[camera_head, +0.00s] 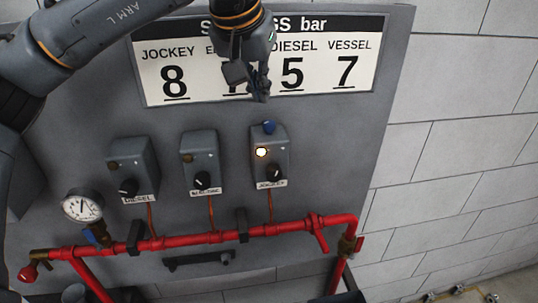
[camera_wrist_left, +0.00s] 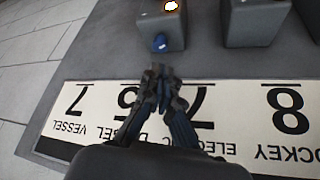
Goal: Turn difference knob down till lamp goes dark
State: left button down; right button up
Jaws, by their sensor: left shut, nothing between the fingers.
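The jockey switch box (camera_head: 284,150) is the rightmost of three grey boxes on the panel. Its lamp (camera_head: 261,152) is lit bright, and it also glows at the top of the left wrist view (camera_wrist_left: 171,5). A blue knob (camera_head: 269,127) sits on the box's top; it shows in the left wrist view (camera_wrist_left: 160,43) just beyond my fingertips. A black knob (camera_head: 275,171) is on the box's front. Neither knob is labelled as the difference knob. My left gripper (camera_head: 260,92) is shut and empty, above the blue knob and apart from it, in front of the sign.
The pressure sign (camera_head: 153,55) reads jockey 8, diesel 5, vessel 7; the left wrist view shows electric 7. The electric box (camera_head: 201,150) and diesel box (camera_head: 133,160) stand left, their lamps unlit. Red pipes (camera_head: 190,240) and a gauge (camera_head: 82,205) are below.

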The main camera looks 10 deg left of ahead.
aim_at(268, 137)
pick_arm(q)
notch_tip(268, 137, down, 7)
jog(key=b, duration=0.5)
jog(key=shift+r, duration=0.1)
jog(key=shift+w, duration=0.35)
dwell(0.5)
jog(key=shift+d+r+p, duration=0.1)
jog(key=shift+d+p, duration=0.05)
jog(key=shift+p, duration=0.55)
jog(key=shift+s+d, duration=0.15)
jog(key=shift+s, duration=0.05)
dwell(0.5)
notch_tip(268, 137, up, 6)
jog(key=p, duration=0.4)
jog(key=shift+s+p, duration=0.15)
jog(key=shift+p, duration=0.2)
